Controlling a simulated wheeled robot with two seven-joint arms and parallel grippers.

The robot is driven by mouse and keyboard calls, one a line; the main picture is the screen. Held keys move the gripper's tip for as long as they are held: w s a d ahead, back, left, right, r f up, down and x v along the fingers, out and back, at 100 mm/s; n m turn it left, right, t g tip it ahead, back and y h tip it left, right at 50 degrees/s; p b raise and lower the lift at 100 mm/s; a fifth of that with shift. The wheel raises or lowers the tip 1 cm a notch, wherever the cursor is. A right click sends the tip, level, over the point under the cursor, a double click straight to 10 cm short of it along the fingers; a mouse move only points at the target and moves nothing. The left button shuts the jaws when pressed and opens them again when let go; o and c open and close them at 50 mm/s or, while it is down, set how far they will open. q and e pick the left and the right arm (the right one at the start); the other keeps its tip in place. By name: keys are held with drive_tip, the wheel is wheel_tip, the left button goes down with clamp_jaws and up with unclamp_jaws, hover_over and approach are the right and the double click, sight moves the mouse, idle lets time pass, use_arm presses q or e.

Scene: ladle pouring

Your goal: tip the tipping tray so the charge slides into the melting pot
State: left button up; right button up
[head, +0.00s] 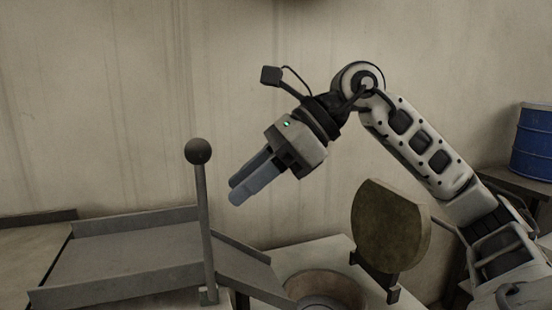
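The tipping tray (131,246) is a grey, low-walled metal tray at the lower left. Its visible floor looks bare, and I see no charge on it. An upright lever with a dark ball knob (198,151) stands at its front. A sloping chute (250,266) leads from the tray's right end towards the melting pot (326,284), whose round rim shows at the bottom edge; its inside is mostly cut off. My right gripper (236,192) hangs in the air right of the lever, above the chute, pointing down-left. Its fingers look together and empty. My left gripper is out of view.
A round, thick lid (390,226) stands on edge just right of the pot. A blue drum (532,142) sits on a bench at the far right. A plain wall closes the back. The air between the knob and my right gripper is clear.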

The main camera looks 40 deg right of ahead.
drive_tip(key=v, duration=0.6)
drive_tip(key=shift+f, duration=0.1)
idle(0.4)
